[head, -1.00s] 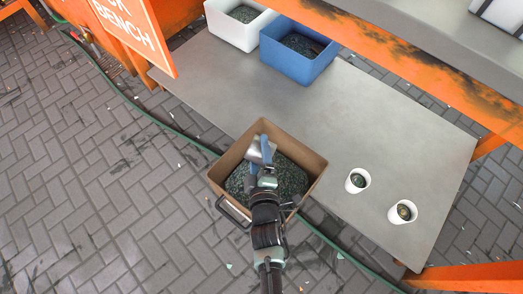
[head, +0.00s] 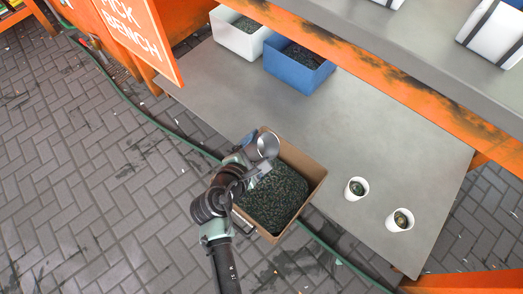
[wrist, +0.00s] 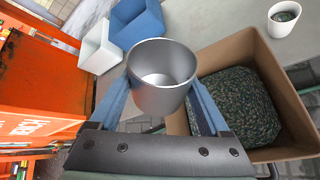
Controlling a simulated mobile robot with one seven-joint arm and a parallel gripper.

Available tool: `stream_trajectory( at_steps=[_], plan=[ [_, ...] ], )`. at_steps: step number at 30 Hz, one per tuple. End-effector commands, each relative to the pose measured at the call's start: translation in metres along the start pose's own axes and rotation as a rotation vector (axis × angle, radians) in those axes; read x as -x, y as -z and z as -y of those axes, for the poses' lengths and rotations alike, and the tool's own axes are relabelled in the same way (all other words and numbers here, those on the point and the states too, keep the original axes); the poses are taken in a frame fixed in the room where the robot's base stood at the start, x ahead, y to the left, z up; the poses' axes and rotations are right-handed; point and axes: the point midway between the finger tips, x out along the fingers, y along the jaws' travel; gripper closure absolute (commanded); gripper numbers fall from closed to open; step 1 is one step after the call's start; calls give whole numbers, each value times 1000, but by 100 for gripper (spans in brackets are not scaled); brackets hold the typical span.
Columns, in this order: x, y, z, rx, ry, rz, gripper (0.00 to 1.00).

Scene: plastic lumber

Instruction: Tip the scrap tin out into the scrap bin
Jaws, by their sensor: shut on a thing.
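The scrap tin (head: 267,146) is a plain silver metal cup. My gripper (wrist: 162,98) is shut on it, with a blue finger on each side. In the wrist view I look into the tin (wrist: 162,75); its pale inside shows no scrap. In the head view the tin is above the far left rim of the brown scrap bin (head: 302,165), its mouth facing up towards the camera. Dark green-grey granules (head: 272,200) are heaped inside the bin, which also shows right of the tin in the wrist view (wrist: 228,58).
Two white cups (head: 356,188) (head: 400,220) with dark contents stand on the grey bench (head: 330,120) at the right. A white bin (head: 238,42) and a blue bin (head: 297,75) stand at the back. An orange-edged shelf (head: 400,75) overhangs the bench. Its middle is clear.

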Motion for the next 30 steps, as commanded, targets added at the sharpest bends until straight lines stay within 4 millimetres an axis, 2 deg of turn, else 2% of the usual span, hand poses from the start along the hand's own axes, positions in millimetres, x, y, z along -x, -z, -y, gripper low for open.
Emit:
stream_trajectory(
  at_steps=[6, 9, 15, 21, 30],
  plan=[
    [7, 0, -17, 286, 111, 126, 79],
    [14, -7, -26, 392, 158, 172, 79],
    [15, -5, -30, 545, 223, 241, 79],
    [15, -3, -32, 615, 252, 273, 79],
    [15, -3, -32, 625, 256, 278, 79]
  ],
)
